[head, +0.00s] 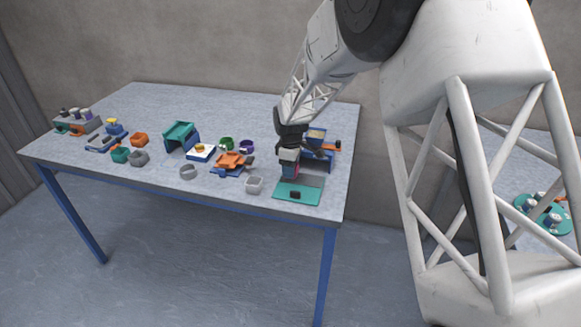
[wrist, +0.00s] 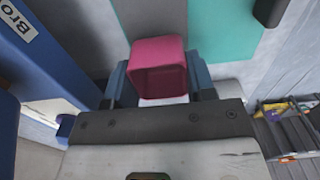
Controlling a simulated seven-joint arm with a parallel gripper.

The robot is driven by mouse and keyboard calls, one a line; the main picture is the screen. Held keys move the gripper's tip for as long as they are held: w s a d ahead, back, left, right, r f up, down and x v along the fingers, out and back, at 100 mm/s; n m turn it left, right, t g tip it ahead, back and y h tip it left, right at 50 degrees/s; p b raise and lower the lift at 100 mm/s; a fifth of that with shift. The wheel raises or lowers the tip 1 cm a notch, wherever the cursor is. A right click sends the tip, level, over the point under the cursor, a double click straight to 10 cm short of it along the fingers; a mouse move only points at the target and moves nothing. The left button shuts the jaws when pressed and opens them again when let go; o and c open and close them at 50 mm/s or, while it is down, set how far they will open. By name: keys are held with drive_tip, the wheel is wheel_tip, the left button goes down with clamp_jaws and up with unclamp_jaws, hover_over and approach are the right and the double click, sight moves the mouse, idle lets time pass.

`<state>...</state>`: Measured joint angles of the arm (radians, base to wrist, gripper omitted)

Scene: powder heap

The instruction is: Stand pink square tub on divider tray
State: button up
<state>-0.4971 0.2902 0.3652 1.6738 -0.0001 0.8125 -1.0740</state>
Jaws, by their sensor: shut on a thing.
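The pink square tub (wrist: 160,70) is between the fingers of my gripper (wrist: 160,88) in the wrist view, its open side facing the camera. The fingers are shut on opposite sides of it. In the head view my gripper (head: 290,165) is low over the right end of the table, and the tub is mostly hidden by it. A blue compartmented unit (head: 322,164) stands just behind and to the right; I cannot tell for sure that it is the divider tray. A blue wall with a label reading "Bro" (wrist: 45,55) is at left in the wrist view.
Several small containers fill the table further left. The back of the table is clear.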

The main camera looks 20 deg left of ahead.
drive_tip(key=shift+f, duration=0.5)
idle(0.5)
drive_tip(key=o, duration=1.4)
drive_tip(key=shift+r, duration=0.15)
drive_tip(key=shift+r, duration=3.35)
drive_tip(key=shift+d+r, duration=0.1)
